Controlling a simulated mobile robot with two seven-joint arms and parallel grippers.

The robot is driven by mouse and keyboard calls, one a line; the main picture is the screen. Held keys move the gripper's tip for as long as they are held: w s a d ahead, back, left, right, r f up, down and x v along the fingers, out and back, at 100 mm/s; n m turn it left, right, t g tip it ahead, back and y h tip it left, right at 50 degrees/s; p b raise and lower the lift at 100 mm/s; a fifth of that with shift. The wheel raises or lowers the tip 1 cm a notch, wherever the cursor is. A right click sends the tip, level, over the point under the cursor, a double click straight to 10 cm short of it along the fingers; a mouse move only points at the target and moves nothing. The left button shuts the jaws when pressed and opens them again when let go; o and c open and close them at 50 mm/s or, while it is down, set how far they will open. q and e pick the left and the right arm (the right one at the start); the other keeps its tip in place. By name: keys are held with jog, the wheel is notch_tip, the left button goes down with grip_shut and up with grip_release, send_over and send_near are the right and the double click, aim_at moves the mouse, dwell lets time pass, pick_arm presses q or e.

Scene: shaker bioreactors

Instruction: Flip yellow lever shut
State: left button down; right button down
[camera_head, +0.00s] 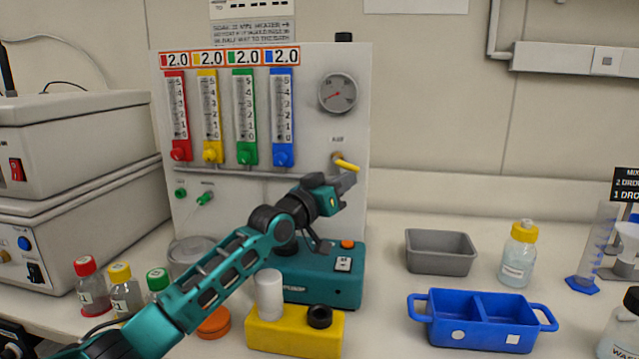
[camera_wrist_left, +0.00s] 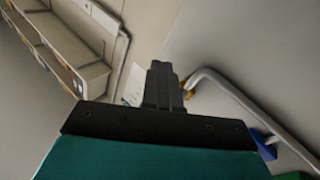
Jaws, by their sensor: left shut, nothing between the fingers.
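The yellow lever (camera_head: 347,165) sits on a brass valve at the right of the white gas panel (camera_head: 310,130), below the round gauge. It points right and slightly down, close to horizontal. My left gripper (camera_head: 350,182) is shut and empty, with its dark fingertips just below the lever. I cannot tell whether they touch it. In the left wrist view, the shut fingers (camera_wrist_left: 163,85) point at the panel, and a small orange-yellow part (camera_wrist_left: 186,89) shows just right of them, partly hidden. My right gripper is not in view.
Four flow tubes with coloured knobs, such as the blue knob (camera_head: 283,153), stand left of the lever. A teal device (camera_head: 325,280) and a yellow block (camera_head: 290,335) are below my arm. A grey tray (camera_head: 440,262) and blue caddy (camera_head: 480,335) stand right.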

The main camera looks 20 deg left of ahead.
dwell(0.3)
pick_arm(q)
jog(key=r+v, duration=0.1)
jog(key=v, duration=0.6)
jog(key=shift+s+f, duration=0.2)
jog(key=shift+f, duration=0.2)
jog(key=shift+d, duration=0.1)
